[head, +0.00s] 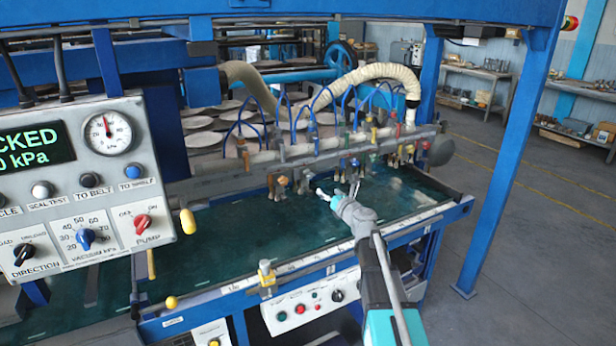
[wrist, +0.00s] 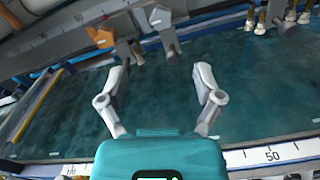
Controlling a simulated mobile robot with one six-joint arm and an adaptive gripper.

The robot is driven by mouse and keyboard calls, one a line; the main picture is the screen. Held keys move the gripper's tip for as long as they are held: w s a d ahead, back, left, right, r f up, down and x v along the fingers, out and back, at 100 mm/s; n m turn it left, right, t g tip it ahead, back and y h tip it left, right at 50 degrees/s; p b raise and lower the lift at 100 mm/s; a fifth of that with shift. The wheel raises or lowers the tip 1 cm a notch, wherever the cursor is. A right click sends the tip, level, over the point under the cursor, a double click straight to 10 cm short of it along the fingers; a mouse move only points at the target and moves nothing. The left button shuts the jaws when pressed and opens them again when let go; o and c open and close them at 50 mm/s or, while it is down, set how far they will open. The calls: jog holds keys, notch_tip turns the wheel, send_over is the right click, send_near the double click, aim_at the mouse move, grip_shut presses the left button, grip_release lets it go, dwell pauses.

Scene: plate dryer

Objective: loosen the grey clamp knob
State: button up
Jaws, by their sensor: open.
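A grey, angular clamp knob (wrist: 161,18) shows at the top middle of the wrist view, on the underside of the bar. It is beyond my fingertips and apart from them. An orange knob (wrist: 101,37) of similar shape is just left of it. My gripper (wrist: 158,75) is open and empty, its two fingers spread above the dark green belt (wrist: 70,125). In the head view my gripper (head: 338,191) is over the belt, in front of and below the bar (head: 225,183). I cannot pick out the grey knob surely among the small fittings in the head view.
The bar carries several coloured knobs, blue hoses and suction cups close together. A control panel (head: 90,185) stands at the left. The belt's right part is clear.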

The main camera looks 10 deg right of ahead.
aim_at(310, 175)
jog(key=x, duration=1.3)
jog(key=shift+w+a+f, duration=0.1)
jog(key=shift+w+a, duration=0.05)
jog(key=shift+w, duration=0.1)
